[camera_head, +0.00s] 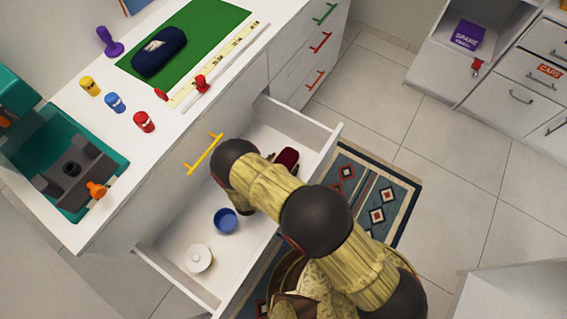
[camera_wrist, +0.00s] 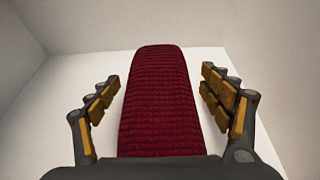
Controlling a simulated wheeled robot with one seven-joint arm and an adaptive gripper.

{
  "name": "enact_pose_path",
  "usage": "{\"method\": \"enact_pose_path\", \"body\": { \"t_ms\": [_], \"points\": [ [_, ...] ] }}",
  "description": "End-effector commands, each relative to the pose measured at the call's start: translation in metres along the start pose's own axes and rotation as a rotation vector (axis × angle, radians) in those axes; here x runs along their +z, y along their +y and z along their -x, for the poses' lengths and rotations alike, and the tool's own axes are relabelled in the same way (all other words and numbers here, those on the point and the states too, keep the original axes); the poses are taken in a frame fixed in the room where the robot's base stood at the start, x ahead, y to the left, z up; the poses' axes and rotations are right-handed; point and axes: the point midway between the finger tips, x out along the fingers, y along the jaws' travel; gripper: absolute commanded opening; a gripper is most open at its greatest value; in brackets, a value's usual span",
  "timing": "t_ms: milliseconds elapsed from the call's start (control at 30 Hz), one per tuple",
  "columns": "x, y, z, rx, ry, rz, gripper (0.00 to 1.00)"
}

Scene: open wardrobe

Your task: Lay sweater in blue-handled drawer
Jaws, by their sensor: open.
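A dark red, ribbed, folded cloth thing, which looks like the sweater (camera_head: 288,157), lies in the far right part of an open white drawer (camera_head: 180,262). In the wrist view the sweater (camera_wrist: 158,105) runs lengthwise between the fingers of my gripper (camera_wrist: 161,84). The fingers are open, with a visible gap on both sides. In the head view my arm covers the gripper and part of the sweater.
A blue bowl (camera_head: 226,220) and a white lidded dish (camera_head: 199,258) share the open drawer. A yellow handle (camera_head: 204,153) is on the front above. Green (camera_head: 325,13), red (camera_head: 320,42) and orange (camera_head: 315,80) handles are farther back. The countertop holds a navy bundle (camera_head: 159,52) on a green mat.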

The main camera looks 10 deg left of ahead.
Motion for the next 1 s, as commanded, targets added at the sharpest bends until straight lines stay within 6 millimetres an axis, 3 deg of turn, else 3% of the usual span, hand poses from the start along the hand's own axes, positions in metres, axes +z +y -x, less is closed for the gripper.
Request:
{"method": "enact_pose_path", "body": {
  "t_ms": [367, 800, 1000],
  "points": [
    [0.003, 0.001, 0.008, 0.003, 0.0, 0.001, 0.8],
    [0.004, 0.001, 0.092, 0.004, 0.0, 0.002, 0.8],
    [0.003, 0.0, 0.115, 0.002, 0.0, 0.001, 0.8]
  ]
}}
